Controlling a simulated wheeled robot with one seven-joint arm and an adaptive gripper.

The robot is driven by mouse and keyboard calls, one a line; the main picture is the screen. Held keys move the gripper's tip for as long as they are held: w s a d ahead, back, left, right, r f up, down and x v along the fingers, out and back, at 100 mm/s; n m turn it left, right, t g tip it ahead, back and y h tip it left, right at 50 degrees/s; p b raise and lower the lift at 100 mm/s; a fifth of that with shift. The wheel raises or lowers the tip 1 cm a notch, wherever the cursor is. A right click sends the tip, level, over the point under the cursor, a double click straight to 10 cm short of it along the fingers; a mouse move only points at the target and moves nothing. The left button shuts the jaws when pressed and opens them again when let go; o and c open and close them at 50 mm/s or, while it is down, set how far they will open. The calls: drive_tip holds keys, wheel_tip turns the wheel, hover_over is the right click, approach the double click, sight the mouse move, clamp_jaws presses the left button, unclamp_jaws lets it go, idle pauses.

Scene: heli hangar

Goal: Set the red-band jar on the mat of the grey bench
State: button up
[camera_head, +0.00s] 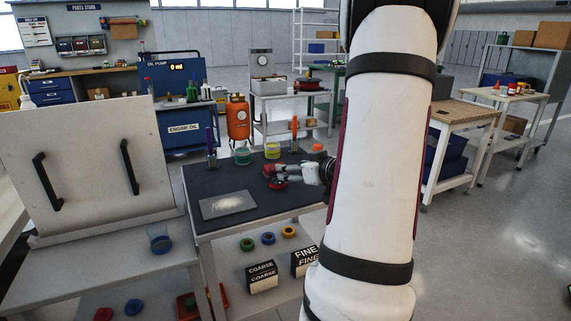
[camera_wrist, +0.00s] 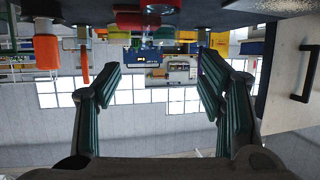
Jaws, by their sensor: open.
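The red-band jar (camera_head: 279,184) appears to stand on the dark-topped bench, partly hidden by my gripper. The wrist view, which is upside down, shows its red band (camera_wrist: 160,6) at the top edge, with clear glass below the band. My gripper (camera_head: 291,175) comes in low over the bench from the right. In the wrist view my gripper (camera_wrist: 157,80) has its two fingers wide apart with nothing between them; the jar is ahead of them. A grey plate (camera_head: 222,208) with pale grains lies at the bench's front left. I cannot tell which surface is the mat.
Behind stand a green-band jar (camera_head: 242,157), a yellow-band jar (camera_head: 272,150) and an orange item (camera_head: 318,148). Another red piece (camera_wrist: 128,22) is close to the jar.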

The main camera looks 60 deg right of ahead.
drive_tip(key=a+r+g+h, duration=0.1)
drive_tip(key=a+r+g, duration=0.25)
drive_tip(key=a, duration=0.55)
drive_tip(key=a+r+g+h, duration=0.1)
drive_tip(key=a+r+g, duration=0.25)
drive_tip(key=a, duration=0.55)
drive_tip(key=s+a+n+g+y, duration=0.2)
drive_tip(key=s+a+y, duration=0.1)
drive_tip(key=s+a, duration=0.7)
drive_tip(key=s+a+f+n+g+y, duration=0.1)
drive_tip(key=s+a+g+y, duration=0.2)
drive_tip(key=s+a, duration=0.8)
drive_tip(key=a, duration=0.4)
drive_tip(key=shift+a+n+g+y+p, duration=0.2)
drive_tip(key=shift+n+g+y+p, duration=0.1)
drive_tip(key=shift+n+y, duration=0.1)
drive_tip(key=shift+f, duration=0.1)
wheel_tip(320, 180, up, 23)
drive_tip(key=t+p, duration=0.3)
drive_tip(key=p, duration=1.8)
drive_tip(key=shift+t, duration=0.3)
